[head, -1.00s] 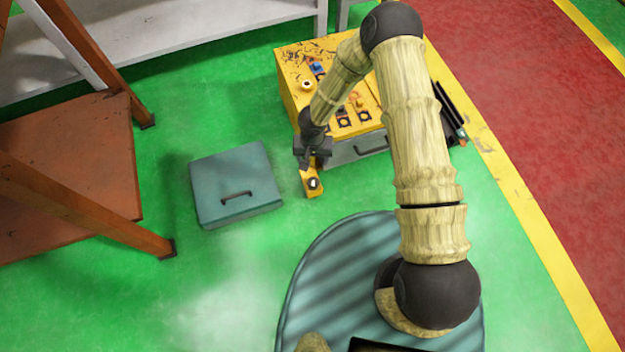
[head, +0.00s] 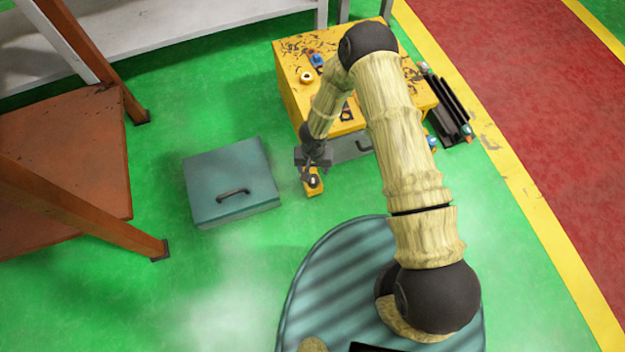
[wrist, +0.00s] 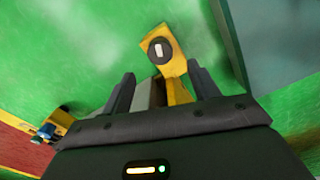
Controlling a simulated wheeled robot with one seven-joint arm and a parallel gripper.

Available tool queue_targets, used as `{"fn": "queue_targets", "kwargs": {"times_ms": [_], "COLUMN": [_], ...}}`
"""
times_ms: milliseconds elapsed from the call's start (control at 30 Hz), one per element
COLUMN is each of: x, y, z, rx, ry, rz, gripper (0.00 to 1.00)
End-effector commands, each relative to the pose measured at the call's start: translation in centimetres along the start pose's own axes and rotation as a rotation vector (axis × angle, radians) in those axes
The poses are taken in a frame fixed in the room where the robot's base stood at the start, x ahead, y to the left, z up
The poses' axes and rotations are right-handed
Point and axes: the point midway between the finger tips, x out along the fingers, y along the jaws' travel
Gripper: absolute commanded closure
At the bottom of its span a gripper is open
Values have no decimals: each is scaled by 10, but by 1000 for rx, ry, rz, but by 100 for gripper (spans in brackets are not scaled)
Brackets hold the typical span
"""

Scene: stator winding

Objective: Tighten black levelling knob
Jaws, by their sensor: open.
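The black levelling knob (head: 313,180) sits on a yellow bracket (head: 311,193) that juts out from the lower front of the yellow machine (head: 292,102). In the wrist view the round black knob (wrist: 160,50), with a pale mark in its middle, lies beyond my fingers on the bracket (wrist: 176,72). My gripper (head: 312,170) is open and points down just above the knob; it partly covers the bracket in the head view. In the wrist view the two fingers of my gripper (wrist: 161,84) stand apart, one to each side of the bracket. I cannot tell any contact with the knob.
A grey-teal box with a handle (head: 230,180) stands on the green floor to the left. An orange-brown metal frame (head: 65,175) is at the far left. Black rails (head: 447,108) lie right of the machine. Green floor (head: 215,265) is clear in front of the box.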

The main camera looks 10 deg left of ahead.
Motion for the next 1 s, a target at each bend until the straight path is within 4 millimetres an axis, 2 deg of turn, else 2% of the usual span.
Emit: {"fn": "queue_targets", "kwargs": {"times_ms": [33,100,400,800,1000], "x": [15,26,68,73,73], "y": [0,0,0,0,0], "z": [0,0,0,0,0], "rx": [-1,-1,-1,-1,-1], "ry": [0,0,0,0,0], "rz": [1,2,1,1,0], "gripper": [39,39,39,39,79]}}
